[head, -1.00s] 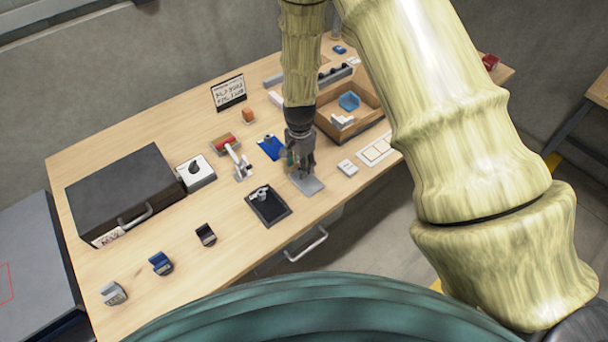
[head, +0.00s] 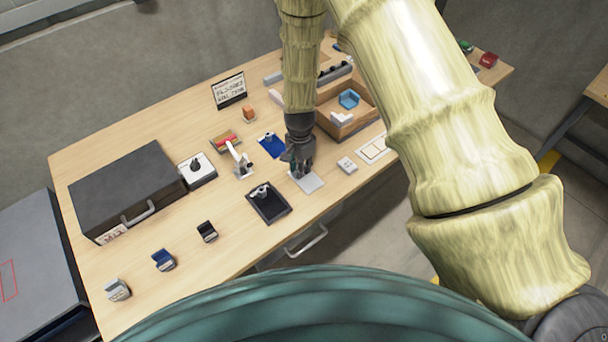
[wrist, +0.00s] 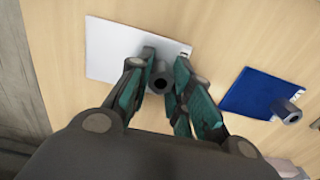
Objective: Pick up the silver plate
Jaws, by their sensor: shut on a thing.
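The silver plate (head: 308,182) is a flat, pale grey rectangle near the table's front edge, partly hidden under my gripper. It also shows in the wrist view (wrist: 110,48), with a dark round knob (wrist: 161,84) standing on it between my fingers. My gripper (head: 300,168) points down over the plate. In the wrist view my gripper (wrist: 160,88) has its fingers on either side of the knob and is shut on it. The plate looks flat, at or very near the table top; I cannot tell whether any gap lies beneath it.
A blue plate with a knob (head: 271,146) lies just behind, and a black tray (head: 271,206) lies to the front left. A small white block (head: 347,165) and a wooden box (head: 371,112) stand to the right. Bare table (head: 215,265) lies at front left.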

